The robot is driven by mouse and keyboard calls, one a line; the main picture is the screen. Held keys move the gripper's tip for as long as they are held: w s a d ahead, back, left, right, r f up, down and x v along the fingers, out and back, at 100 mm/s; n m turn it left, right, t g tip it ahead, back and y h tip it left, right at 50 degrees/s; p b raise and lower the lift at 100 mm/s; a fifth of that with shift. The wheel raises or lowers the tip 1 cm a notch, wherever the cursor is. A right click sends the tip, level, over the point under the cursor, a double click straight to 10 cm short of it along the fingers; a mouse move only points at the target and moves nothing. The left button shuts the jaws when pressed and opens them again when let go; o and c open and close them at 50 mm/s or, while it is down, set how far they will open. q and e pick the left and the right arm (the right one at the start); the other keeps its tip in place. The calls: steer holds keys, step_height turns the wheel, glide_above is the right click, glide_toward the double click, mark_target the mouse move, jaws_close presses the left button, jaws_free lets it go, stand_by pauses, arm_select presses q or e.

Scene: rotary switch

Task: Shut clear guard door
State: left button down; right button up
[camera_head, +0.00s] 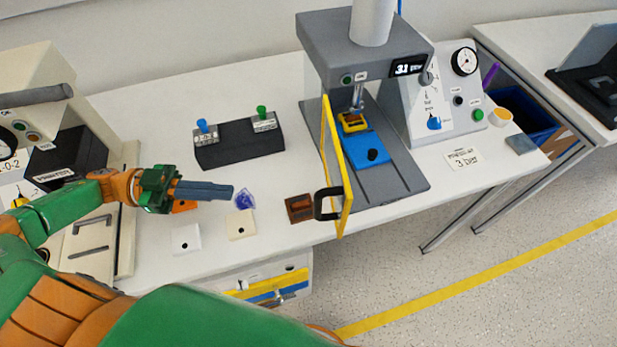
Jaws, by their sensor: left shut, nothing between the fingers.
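The clear guard door (339,185) has a yellow frame and a black handle (322,204). It stands swung open at the left front of the grey press (365,55), its free edge reaching out over the table's front edge. Inside the press, a blue fixture (366,150) with a yellow part (352,123) is uncovered. My left gripper (228,192) is shut and empty above the table, to the left of the door and apart from it. My right gripper is not in view; a large green and orange arm part crosses the bottom of the picture.
A black block with blue and green knobs (238,144) stands behind my left gripper. A control panel (443,95) stands right of the press.

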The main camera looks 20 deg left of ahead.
arm_select(q)
steer(key=s+p+x, duration=0.2)
steer(key=p+x, duration=0.4)
steer(key=x, duration=0.7)
steer(key=shift+d+r, duration=0.3)
steer(key=shift+d, duration=0.2)
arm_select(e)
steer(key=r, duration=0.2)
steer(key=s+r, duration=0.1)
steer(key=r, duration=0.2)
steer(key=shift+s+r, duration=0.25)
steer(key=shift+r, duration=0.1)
arm_select(q)
steer(key=shift+w, duration=0.1)
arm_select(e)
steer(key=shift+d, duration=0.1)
